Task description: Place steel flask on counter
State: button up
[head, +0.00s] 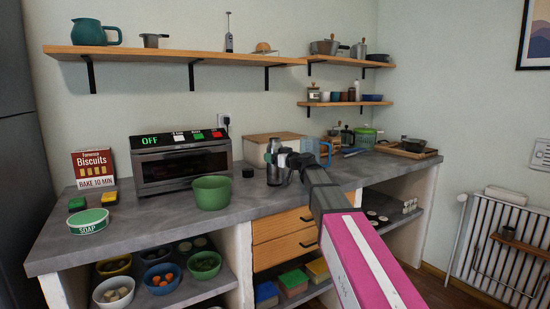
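The steel flask (273,147) is a small silver cylinder, upright over the middle of the grey counter (240,215), right of the oven. My gripper (281,160) reaches in from the right at the flask's side and overlaps it in the picture. The fingers are small and partly hidden, so I cannot tell whether they are closed on the flask or apart. I also cannot tell whether the flask's base touches the counter.
A toaster oven (181,163) and a green pot (211,193) stand to the left, with a small black object (248,172) between pot and flask. A box with a wooden lid (263,149) is behind. A blue object (318,150) is right. Bare counter lies in front.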

jog(key=o, duration=1.1)
jog(key=v, duration=1.2)
